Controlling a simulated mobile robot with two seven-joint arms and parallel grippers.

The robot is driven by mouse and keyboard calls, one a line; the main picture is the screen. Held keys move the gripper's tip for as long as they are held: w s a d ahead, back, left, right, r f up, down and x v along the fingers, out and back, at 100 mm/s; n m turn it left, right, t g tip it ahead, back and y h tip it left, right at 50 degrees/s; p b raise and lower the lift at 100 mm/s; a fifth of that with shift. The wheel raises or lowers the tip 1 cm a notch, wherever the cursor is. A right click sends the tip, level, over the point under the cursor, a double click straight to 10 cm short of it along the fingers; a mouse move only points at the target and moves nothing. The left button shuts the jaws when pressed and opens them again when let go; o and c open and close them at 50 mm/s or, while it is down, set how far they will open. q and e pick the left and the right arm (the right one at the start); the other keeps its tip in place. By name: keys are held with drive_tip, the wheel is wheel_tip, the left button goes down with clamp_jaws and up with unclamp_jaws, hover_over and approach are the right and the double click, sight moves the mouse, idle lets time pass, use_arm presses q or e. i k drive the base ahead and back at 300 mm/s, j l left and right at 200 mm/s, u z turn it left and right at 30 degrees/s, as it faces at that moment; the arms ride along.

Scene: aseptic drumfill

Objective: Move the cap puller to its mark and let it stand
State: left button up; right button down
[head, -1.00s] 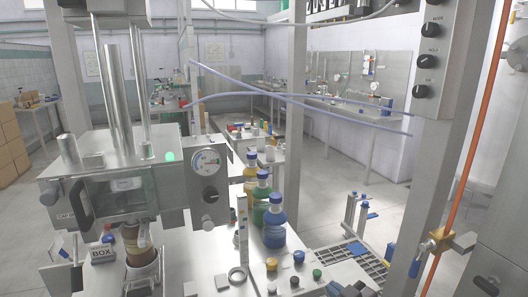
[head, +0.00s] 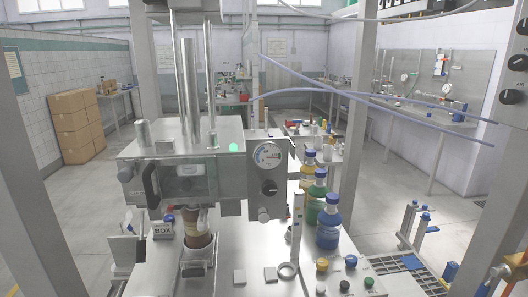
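I cannot tell for certain which thing is the cap puller. A slim upright metal piece with dark marks (head: 297,228) stands on the steel worktop (head: 232,256), left of the bottles. A flat metal ring (head: 287,271) lies near its foot, beside two small grey square blocks (head: 270,273). I cannot make out whether any of these is the mark. Neither of my grippers shows in the head view.
The filling machine with a dial (head: 267,157) fills the left middle. A brown cylinder (head: 196,228) stands under it, near a small box (head: 163,230). Blue (head: 328,230), green (head: 315,203) and yellow bottles stand right. Colored knobs (head: 322,265) line the front right. Cartons (head: 76,128) are stacked far left.

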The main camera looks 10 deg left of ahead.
sight(125, 175)
drive_tip(key=u, duration=0.4)
drive_tip(key=j+u, duration=0.15)
drive_tip(key=u, duration=0.2)
drive_tip(key=j+u, duration=0.1)
drive_tip(key=u, duration=0.3)
drive_tip(key=k+j, duration=0.05)
